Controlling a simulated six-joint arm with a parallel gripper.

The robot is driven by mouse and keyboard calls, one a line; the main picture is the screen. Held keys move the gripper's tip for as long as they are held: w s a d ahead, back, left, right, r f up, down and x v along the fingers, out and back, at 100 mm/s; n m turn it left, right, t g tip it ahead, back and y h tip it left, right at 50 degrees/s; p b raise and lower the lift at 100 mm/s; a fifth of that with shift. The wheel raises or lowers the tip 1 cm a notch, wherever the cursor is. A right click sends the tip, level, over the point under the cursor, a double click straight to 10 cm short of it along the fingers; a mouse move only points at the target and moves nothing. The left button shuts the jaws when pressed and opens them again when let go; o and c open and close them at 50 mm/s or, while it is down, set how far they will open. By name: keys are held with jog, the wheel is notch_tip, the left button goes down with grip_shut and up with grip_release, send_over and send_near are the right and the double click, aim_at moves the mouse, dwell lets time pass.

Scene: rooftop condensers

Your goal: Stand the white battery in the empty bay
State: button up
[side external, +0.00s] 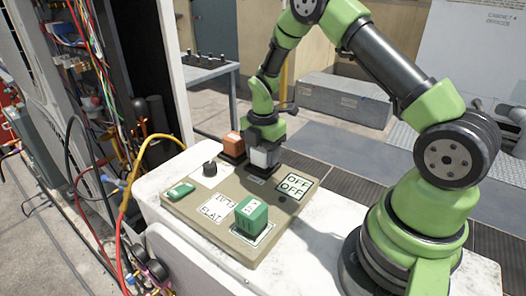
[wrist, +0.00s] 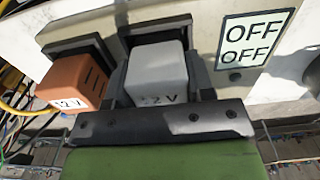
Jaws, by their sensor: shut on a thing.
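The white battery (side external: 263,157), marked "12 V", is upright between the fingers of my gripper (side external: 264,146). In the wrist view the white battery (wrist: 160,72) has a dark finger of my gripper (wrist: 160,95) on each side. My gripper is shut on it from above. A black-rimmed bay (wrist: 150,33) shows right behind and around the battery's far end. The battery is at this bay, beside the orange battery; I cannot tell whether its bottom rests on the bay floor.
The orange battery (side external: 232,144) stands in the neighbouring bay, close to my gripper. The tan board (side external: 222,212) also carries a green block (side external: 251,216), a black knob (side external: 210,168), a flat green piece (side external: 178,190) and an "OFF OFF" label (side external: 295,184). Cables hang at the left.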

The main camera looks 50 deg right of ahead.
jog(key=shift+f, duration=0.25)
jog(key=o, duration=1.1)
notch_tip(320, 180, up, 10)
jog(key=shift+f, duration=0.15)
jog(key=shift+a+r, duration=0.1)
jog(key=shift+r, duration=0.25)
jog(key=s+a+r+m+t, duration=0.2)
jog(key=s+a+r+m, duration=0.2)
jog(key=r+m, duration=0.25)
jog(key=s+a+r+m+t, duration=0.25)
jog(key=s+r+m, duration=0.2)
jog(key=r, duration=0.25)
jog(key=s+a+m+t, duration=0.1)
jog(key=s+m, duration=0.2)
jog(key=s+a+r+m+y, duration=0.1)
jog(key=s+a+m, duration=0.1)
jog(key=s+m, duration=0.2)
jog(key=s+a+r+m+t+y, duration=0.1)
jog(key=s+a+m, duration=0.1)
jog(key=s+m, duration=0.1)
jog(key=shift+s+r+m+t, duration=0.1)
jog(key=shift+s+m+t, duration=0.25)
jog(key=shift+m, duration=0.15)
